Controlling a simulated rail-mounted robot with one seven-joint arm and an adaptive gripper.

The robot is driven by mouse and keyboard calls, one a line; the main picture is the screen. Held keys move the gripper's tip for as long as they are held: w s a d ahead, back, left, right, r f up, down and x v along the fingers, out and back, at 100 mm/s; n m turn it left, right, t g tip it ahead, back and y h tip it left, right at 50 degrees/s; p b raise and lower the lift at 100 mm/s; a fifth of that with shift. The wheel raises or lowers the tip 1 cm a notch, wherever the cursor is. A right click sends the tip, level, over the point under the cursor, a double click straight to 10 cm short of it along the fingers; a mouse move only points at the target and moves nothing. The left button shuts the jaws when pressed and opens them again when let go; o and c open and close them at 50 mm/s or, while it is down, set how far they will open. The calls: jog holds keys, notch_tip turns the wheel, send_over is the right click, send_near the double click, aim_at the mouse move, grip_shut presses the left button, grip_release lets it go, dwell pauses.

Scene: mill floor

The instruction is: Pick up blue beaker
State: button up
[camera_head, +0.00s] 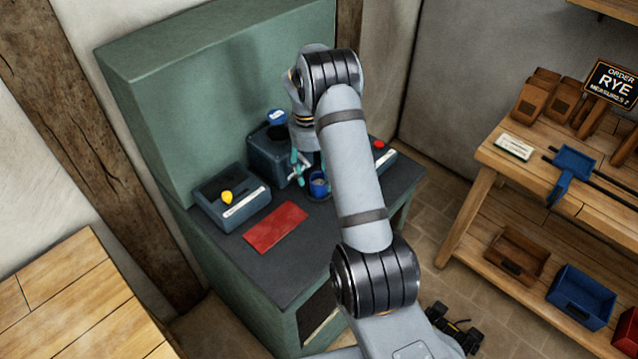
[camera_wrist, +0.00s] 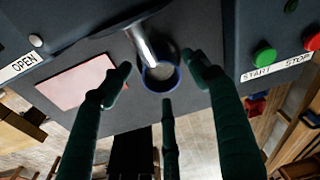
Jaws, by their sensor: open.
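The blue beaker (camera_head: 319,185) stands on the dark top of the green machine bench. In the wrist view the beaker (camera_wrist: 161,77) shows from above as a blue rim around a greyish inside, below the end of a metal spout (camera_wrist: 142,42). My gripper (camera_wrist: 160,74) is open, with dark green fingers spread to the left, right and near side of the beaker. No finger clearly touches it. In the head view my gripper (camera_head: 309,172) is just above and beside the beaker, and my arm hides part of the bench.
A red mat (camera_head: 275,227) lies left of the beaker. A dark box with a yellow knob (camera_head: 227,197) stands behind it. A control box with green START (camera_wrist: 264,57) and red STOP buttons stands close on the right. A wooden shelf (camera_head: 575,195) stands farther right.

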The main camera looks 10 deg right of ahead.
aim_at(318, 182)
jog(key=shift+d+f, duration=0.2)
jog(key=shift+f, duration=1.05)
jog(key=c, duration=0.3)
jog(key=c, duration=1)
jog(key=shift+r, duration=0.15)
